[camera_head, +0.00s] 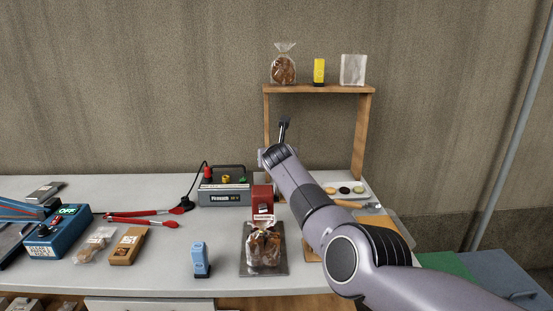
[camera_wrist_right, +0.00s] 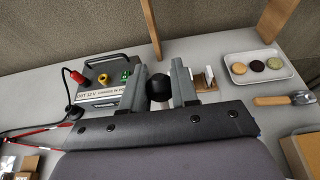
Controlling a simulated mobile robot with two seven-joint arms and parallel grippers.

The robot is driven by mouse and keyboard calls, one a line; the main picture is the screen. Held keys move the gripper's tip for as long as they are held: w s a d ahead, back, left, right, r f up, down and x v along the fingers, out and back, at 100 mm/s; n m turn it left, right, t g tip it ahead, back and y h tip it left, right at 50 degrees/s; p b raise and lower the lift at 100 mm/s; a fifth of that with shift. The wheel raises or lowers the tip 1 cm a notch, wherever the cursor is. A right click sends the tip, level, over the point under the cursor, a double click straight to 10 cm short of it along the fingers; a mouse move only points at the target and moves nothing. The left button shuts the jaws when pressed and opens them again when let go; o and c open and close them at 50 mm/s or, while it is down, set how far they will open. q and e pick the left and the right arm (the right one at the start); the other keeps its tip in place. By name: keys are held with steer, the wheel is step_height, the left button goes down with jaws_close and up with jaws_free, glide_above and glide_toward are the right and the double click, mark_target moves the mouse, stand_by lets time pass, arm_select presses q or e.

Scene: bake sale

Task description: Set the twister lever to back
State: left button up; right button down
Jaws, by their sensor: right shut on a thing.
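The red twister box (camera_head: 262,197) stands on the table beside the power supply in the head view, with a white label at its front. In the wrist view, a round black knob (camera_wrist_right: 156,88), which looks like the lever's end, sits between the two grey fingers of my right gripper (camera_wrist_right: 160,72). The gripper is shut on it. My left gripper is not in view.
The grey power supply (camera_head: 224,192) stands close left of the twister. A wooden shelf (camera_head: 318,89) rises behind. A tray of cookies (camera_wrist_right: 256,66) lies to the right. A bagged loaf (camera_head: 264,246) and a blue stamp-like item (camera_head: 200,259) stand in front.

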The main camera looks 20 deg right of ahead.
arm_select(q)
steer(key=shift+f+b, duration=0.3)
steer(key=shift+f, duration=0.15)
arm_select(e)
steer(key=shift+w+f+g, duration=0.2)
steer(key=shift+f+g, duration=0.05)
steer(key=shift+g, duration=0.05)
steer(key=c, duration=0.9)
jaws_free()
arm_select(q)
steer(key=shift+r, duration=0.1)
arm_select(e)
steer(key=shift+r, duration=0.15)
